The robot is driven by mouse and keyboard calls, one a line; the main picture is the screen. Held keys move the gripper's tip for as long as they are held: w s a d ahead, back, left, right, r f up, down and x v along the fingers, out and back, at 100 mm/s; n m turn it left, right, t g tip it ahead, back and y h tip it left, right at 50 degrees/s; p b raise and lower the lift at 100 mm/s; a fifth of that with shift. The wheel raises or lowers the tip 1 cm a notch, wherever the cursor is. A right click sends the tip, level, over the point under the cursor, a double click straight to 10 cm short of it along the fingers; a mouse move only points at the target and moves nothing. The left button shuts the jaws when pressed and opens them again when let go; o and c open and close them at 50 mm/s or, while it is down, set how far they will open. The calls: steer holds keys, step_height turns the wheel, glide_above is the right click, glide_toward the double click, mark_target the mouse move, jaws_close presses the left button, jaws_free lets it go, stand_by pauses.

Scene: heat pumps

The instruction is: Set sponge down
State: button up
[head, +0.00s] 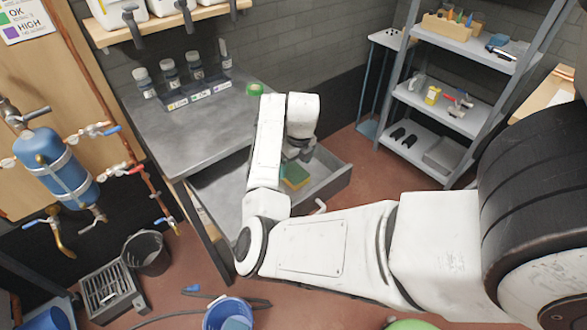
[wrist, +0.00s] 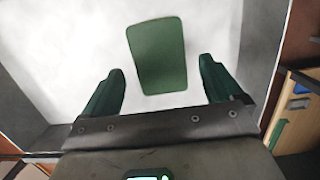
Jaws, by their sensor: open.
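The sponge (head: 296,177) is green on top with a yellow side. It lies in the open grey drawer (head: 335,183) under the bench in the head view. In the wrist view the sponge (wrist: 158,56) shows its green face against the pale drawer floor (wrist: 65,45). My gripper (wrist: 160,85) is open, its two green fingers apart on either side of the sponge's near end, touching neither side. In the head view my gripper (head: 301,152) hangs over the drawer just behind the sponge, its fingertips hard to make out.
The grey bench top (head: 195,130) holds several dark-capped bottles in a rack and a green roll (head: 254,90). A metal shelf (head: 450,110) stands at the right. Buckets (head: 228,313) and a hose lie on the floor in front.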

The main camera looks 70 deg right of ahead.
mark_target(297, 175)
step_height(297, 175, up, 9)
steer(key=s, duration=0.1)
steer(key=shift+a, duration=0.35)
